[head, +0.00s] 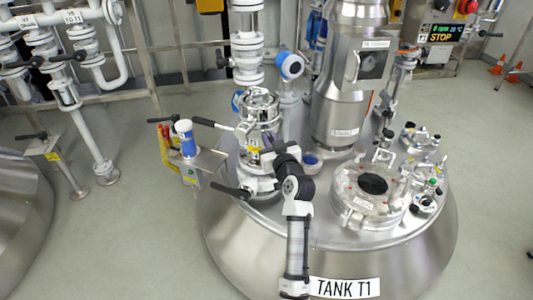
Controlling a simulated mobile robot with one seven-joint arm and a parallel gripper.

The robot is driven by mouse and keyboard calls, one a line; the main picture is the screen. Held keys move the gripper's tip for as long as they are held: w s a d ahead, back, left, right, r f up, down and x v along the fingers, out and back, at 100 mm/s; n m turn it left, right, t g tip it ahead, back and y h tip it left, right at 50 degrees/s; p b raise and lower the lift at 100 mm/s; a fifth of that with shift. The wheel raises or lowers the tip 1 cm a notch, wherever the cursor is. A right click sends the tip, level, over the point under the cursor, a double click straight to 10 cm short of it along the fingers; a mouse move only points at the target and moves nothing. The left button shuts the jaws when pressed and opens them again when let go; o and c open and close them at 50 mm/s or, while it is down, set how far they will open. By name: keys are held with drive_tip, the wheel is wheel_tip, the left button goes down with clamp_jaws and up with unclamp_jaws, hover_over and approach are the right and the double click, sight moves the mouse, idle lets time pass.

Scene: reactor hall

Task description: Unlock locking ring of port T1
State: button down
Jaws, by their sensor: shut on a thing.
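Port T1 (252,172) stands upright on the left part of the tank lid, with a yellow label on its side. A steel clamped fitting (259,108) sits on top of it. Black-gripped levers stick out to the left, one high (203,122) and one low (232,191). My arm reaches up from the front, and my gripper (268,154) is at the right side of the port, against its locking ring (253,156). It is shut on the ring or its handle; my wrist hides the fingertips and the exact grip.
A tall steel column (338,110) rises behind. A round manway (368,195) and smaller ports crowd the lid's right. A small side table (200,161) with a blue-and-white container (186,138) stands left.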

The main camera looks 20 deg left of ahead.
sight(275, 129)
drive_tip(key=shift+w+d+n+g+y+b, duration=0.65)
drive_tip(key=shift+n+g+y+b, duration=0.6)
drive_tip(key=shift+b, duration=1)
drive_tip(key=shift+w+d+n+g+y+b, duration=0.45)
drive_tip(key=shift+w+n+g+y+b, duration=0.4)
drive_tip(key=shift+g+b, duration=1.1)
drive_tip(key=shift+w+d+n+g+y+b, duration=0.55)
drive_tip(key=shift+w+n+g+y+b, duration=0.5)
drive_tip(key=shift+b, duration=1.55)
drive_tip(key=shift+s, duration=0.2)
drive_tip(key=c, duration=1.4)
unclamp_jaws()
drive_tip(key=shift+c, duration=0.2)
drive_tip(key=p+v, duration=0.1)
drive_tip(key=v, duration=1.3)
